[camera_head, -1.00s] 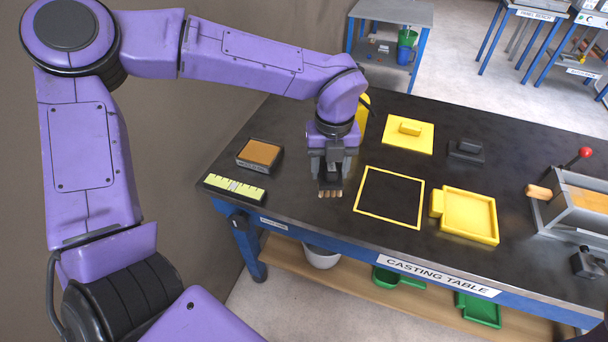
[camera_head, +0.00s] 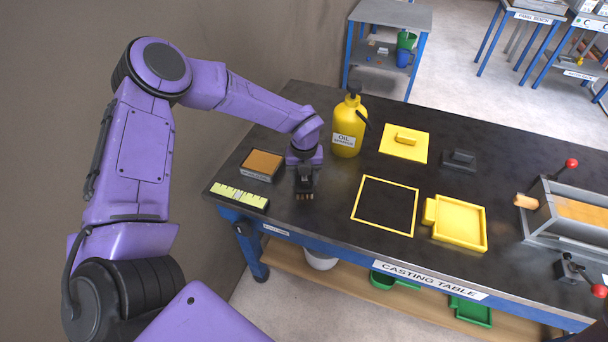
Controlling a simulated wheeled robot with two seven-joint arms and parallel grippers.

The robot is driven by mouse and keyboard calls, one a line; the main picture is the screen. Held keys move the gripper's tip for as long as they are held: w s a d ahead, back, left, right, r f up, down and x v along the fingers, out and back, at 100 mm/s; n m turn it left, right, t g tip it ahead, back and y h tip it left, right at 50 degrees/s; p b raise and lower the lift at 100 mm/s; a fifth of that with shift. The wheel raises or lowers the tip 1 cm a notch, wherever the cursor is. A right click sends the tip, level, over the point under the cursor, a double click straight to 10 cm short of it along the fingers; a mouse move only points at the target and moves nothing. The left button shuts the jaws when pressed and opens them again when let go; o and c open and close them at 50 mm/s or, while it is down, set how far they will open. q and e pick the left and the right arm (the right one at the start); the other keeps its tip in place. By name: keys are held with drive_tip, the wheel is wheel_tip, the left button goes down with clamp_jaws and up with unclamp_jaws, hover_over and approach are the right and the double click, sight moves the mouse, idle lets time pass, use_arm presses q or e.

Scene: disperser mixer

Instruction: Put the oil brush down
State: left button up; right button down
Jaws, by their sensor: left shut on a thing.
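My left gripper (camera_head: 305,178) is above the black casting table (camera_head: 335,205), near its left end. It is shut on the oil brush (camera_head: 305,194), whose dark body and tan bristle tips point down towards the table top. The gripper hides the upper part of the brush. I cannot tell whether the bristles touch the table. The yellow oil bottle (camera_head: 348,128) stands upright behind and to the right of the gripper. My right gripper is not in view.
A box with a brown top (camera_head: 262,165) and a yellow-green scale strip (camera_head: 239,195) lie left of the gripper.

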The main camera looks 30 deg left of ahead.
use_arm(q)
drive_tip(key=shift+f, duration=0.2)
drive_tip(key=o, duration=1.2)
drive_tip(key=shift+r, duration=0.25)
wheel_tip(320, 180, up, 12)
drive_tip(key=shift+r+b, duration=0.1)
drive_tip(key=shift+b, duration=1.15)
